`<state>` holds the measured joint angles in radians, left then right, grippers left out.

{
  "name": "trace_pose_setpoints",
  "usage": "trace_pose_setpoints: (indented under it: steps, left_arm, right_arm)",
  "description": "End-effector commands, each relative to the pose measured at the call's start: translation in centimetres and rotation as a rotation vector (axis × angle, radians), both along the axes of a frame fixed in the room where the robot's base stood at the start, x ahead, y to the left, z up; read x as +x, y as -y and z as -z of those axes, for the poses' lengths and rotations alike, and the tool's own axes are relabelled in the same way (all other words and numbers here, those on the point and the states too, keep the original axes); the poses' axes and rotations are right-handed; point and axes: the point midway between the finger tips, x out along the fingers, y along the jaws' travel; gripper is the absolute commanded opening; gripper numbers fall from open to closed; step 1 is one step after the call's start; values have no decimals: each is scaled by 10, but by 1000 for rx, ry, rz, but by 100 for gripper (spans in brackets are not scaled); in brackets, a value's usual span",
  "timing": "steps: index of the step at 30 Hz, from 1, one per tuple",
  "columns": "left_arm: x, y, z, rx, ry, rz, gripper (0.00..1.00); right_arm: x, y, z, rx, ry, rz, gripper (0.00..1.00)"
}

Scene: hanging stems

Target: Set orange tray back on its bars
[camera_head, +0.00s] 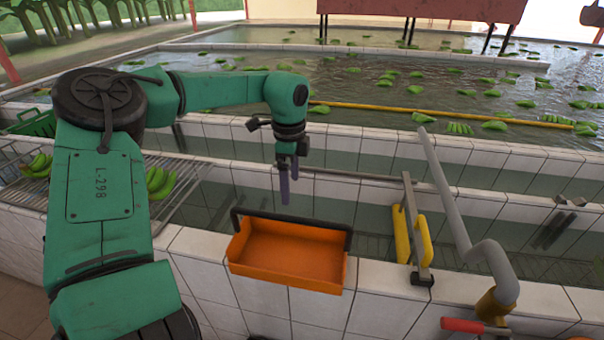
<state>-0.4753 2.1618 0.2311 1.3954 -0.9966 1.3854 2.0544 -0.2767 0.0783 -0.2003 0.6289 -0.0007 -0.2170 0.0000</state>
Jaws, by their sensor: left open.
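The orange tray (290,255) hangs at the near tiled wall, left of the middle of the head view. It looks empty and slightly tilted. A dark bar (292,222) runs along its back edge and down at both ends; I cannot tell whether it belongs to the tray or to its support. My left gripper (287,191) points down above and behind the tray, over the water channel. It is open, with nothing visible between its fingers, and appears apart from the tray. My right gripper does not show.
Right of the tray stand a grey upright with yellow bars (415,235) and a bent grey pipe (460,220) with a red handle (462,326). Green bananas (160,182) lie on a metal rack at left. Tiled walls (450,180) divide the water channels.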

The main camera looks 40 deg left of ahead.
Motion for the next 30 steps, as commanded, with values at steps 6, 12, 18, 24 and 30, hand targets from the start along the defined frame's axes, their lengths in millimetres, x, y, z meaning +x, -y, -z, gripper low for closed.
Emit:
trace_pose_setpoints:
  steps: [6, 12, 18, 24, 30]
  left_arm:
    - [-1, 1, 42, -3, -2, 2, 100]
    - [-1, 0, 80, -2, 0, 0, 100]
    - [-1, 1, 116, -1, 2, 2, 100]
    - [-1, 1, 121, -3, 1, 3, 100]
    - [-1, 1, 119, -3, 1, 2, 85]
  right_arm:
    - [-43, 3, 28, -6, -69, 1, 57]
    - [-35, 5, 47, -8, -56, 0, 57]
    - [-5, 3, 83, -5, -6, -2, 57]
    - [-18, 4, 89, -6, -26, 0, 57]
    - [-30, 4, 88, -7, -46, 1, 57]
